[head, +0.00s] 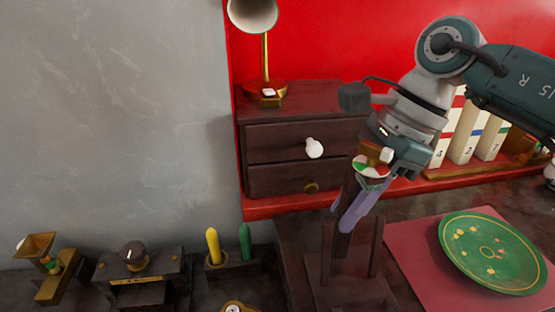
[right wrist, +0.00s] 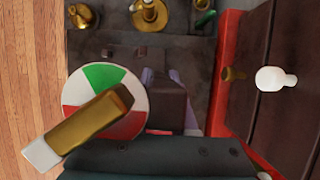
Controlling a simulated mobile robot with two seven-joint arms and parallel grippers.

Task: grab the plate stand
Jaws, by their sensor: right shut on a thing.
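The plate stand (head: 348,293) is dark brown wood with a flat base and upright posts, at the lower middle of the head view. My right gripper (head: 354,208) reaches down from the upper right, its purple fingers shut on a dark upright part of the stand. In the right wrist view, dark wood (right wrist: 170,103) sits between the fingers. The gripper hides part of the stand's back. The stand stands upright; whether its base touches the table cannot be told. My left gripper is not in view.
A green plate (head: 492,252) lies on a red mat (head: 408,262) right of the stand. A drawer cabinet (head: 290,141) with a lamp (head: 263,60) stands behind. A disc with red, green and white sectors (right wrist: 98,78) is close to the gripper. Pegs (head: 213,246) stand left.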

